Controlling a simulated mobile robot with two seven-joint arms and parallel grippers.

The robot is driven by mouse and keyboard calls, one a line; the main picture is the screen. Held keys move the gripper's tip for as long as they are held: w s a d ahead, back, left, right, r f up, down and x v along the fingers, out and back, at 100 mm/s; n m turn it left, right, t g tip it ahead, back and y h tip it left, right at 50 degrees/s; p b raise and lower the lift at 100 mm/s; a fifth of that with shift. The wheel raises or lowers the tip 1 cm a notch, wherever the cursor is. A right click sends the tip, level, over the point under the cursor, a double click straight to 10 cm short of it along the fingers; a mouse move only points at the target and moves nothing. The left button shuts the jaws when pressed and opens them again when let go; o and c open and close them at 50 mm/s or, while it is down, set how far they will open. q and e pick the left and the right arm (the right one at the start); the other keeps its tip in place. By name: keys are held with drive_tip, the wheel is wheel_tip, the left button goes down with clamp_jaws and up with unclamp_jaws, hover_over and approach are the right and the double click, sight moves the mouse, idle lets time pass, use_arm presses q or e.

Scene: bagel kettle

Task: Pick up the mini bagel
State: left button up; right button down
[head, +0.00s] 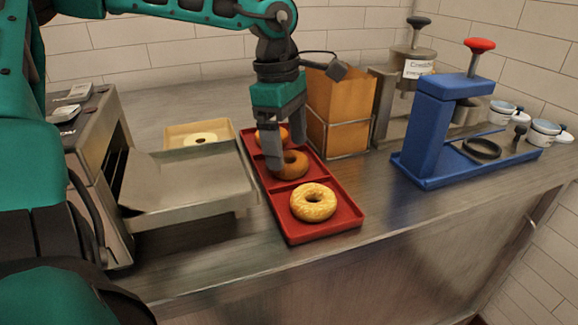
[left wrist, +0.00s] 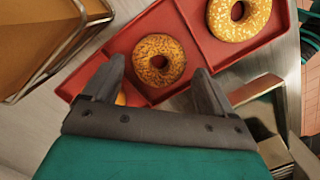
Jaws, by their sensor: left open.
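A red tray (head: 340,223) with compartments holds three bagels in a row. The near bagel (head: 313,202) is golden and looks largest. The middle bagel (head: 290,165) is browner and looks smaller; it also shows in the left wrist view (left wrist: 158,60), speckled and lying flat. The far bagel (head: 262,137) is partly hidden behind my gripper. My left gripper (head: 286,152) is open and empty, pointing down over the tray near the middle bagel. In the left wrist view the fingers (left wrist: 158,72) show on either side of that bagel. Contact cannot be told.
A brown paper bag in a wire holder (head: 340,105) stands close to the tray's right. A metal toaster with its chute (head: 185,180) lies left. A beige tray (head: 197,132) is behind. A blue press (head: 430,130) and a metal dispenser (head: 408,75) stand right.

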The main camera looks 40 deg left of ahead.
use_arm(q)
wheel_tip(320, 180, down, 3)
drive_tip(key=shift+w+d+r, duration=0.1)
drive_tip(key=shift+d+r, duration=0.05)
drive_tip(key=shift+r, duration=0.05)
drive_tip(key=shift+c, duration=0.4)
drive_tip(key=shift+r, duration=0.1)
drive_tip(key=c, duration=0.7)
drive_tip(key=shift+c, duration=0.2)
wheel_tip(320, 180, up, 20)
drive_tip(key=p, duration=0.4)
